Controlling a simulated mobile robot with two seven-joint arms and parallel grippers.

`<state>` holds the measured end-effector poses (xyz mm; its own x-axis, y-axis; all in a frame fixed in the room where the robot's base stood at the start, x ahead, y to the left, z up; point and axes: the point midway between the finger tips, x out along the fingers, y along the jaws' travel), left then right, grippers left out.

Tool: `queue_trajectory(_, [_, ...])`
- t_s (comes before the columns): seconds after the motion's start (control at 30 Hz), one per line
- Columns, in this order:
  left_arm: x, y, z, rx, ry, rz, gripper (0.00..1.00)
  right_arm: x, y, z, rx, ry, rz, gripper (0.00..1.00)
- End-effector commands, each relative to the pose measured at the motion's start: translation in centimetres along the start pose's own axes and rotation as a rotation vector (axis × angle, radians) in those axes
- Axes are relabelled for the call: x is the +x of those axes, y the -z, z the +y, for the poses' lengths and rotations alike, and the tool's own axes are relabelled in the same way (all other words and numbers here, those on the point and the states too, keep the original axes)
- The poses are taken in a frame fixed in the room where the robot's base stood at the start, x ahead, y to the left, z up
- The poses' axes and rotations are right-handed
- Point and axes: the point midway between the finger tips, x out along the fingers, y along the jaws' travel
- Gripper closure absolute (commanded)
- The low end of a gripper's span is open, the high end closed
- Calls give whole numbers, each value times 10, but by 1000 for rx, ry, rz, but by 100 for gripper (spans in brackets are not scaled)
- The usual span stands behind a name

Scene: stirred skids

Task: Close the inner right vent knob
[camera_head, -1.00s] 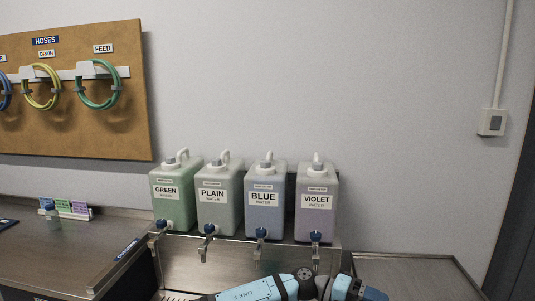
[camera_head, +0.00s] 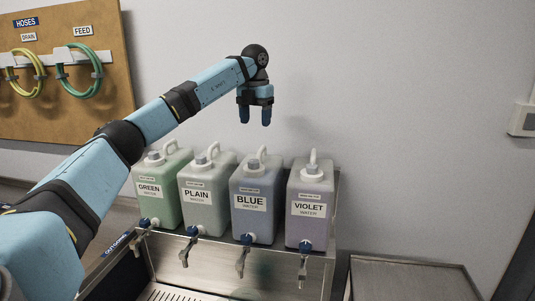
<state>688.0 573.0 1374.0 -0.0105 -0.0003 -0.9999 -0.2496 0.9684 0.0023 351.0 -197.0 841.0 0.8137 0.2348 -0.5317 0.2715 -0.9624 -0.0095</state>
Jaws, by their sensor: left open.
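Four jugs stand in a row on the steel sink's back ledge, labelled green (camera_head: 163,205), plain (camera_head: 208,212), blue (camera_head: 256,222) and violet (camera_head: 309,225). The blue jug is the inner right one. Its grey top cap (camera_head: 253,164) sits beside its handle. A tap with a dark blue knob (camera_head: 247,239) is at its lower front. I cannot tell the cap's setting. My left gripper (camera_head: 255,121) points down, open and empty, appearing above the blue jug with a gap between. My right gripper is out of view.
The metal sink (camera_head: 190,294) lies below the taps, and a steel side surface (camera_head: 410,282) is at lower right. A hose board (camera_head: 115,80) hangs at upper left. The wall behind is bare, with a white box (camera_head: 522,120) at right.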

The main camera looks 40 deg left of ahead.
Motion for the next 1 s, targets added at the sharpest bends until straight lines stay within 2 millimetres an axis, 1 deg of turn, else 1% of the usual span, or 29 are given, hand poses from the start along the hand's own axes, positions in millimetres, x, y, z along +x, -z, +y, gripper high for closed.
queue_trajectory(0.07, [3,1,2,-4,-4,2,38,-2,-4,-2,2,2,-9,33])
queue_trajectory(0.13, [11,1,2,-3,-4,3,38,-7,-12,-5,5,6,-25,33])
queue_trajectory(0.23, [28,1,2,-2,-3,4,38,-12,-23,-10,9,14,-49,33])
queue_trajectory(0.5, [86,1,2,-2,-2,4,38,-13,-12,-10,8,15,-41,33])
queue_trajectory(0.7, [119,1,1,-1,-2,2,38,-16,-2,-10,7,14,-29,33])
queue_trajectory(0.83, [130,1,1,0,0,0,38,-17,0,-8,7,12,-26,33])
queue_trajectory(1.0, [136,1,0,0,0,0,38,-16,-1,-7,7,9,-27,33])
